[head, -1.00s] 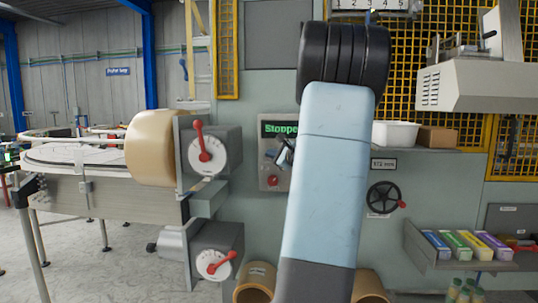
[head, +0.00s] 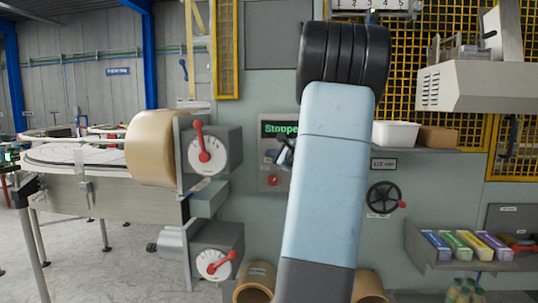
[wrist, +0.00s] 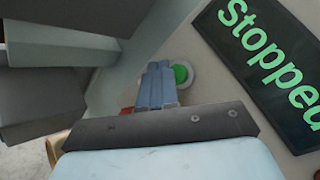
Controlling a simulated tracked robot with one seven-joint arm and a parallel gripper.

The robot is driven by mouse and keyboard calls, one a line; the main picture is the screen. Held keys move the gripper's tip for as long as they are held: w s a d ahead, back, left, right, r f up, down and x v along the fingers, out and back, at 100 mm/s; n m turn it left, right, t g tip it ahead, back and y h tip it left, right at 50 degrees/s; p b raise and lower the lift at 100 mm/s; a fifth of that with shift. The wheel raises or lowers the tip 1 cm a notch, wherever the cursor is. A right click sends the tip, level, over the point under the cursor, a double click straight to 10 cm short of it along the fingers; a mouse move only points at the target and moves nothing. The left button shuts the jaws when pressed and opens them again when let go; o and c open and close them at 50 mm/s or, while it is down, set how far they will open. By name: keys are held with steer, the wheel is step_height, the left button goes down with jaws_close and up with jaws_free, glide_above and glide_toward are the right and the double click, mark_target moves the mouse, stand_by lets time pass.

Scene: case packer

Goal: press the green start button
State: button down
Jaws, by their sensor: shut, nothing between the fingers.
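The green start button (wrist: 181,74) shows in the wrist view, round in a pale ring on the light control panel (wrist: 205,95). My gripper (wrist: 158,68) is shut and empty. Its fingertips are just left of the green button in that view and overlap its left edge; I cannot tell whether they touch it. In the head view my gripper (head: 284,154) is in front of the panel, and my arm hides part of the panel and the green button. A display reading "Stopped" (wrist: 272,62) is to the right in the wrist view; it also shows in the head view (head: 279,128).
A red button (head: 273,181) is low on the panel. Left of the panel, grey boxes with red levers (head: 203,143) and (head: 215,262) jut out. A black handwheel (head: 384,198) and a shelf of coloured cartons (head: 468,245) are to the right.

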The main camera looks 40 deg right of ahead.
steer(key=shift+w+d, duration=0.25)
steer(key=shift+d, duration=0.1)
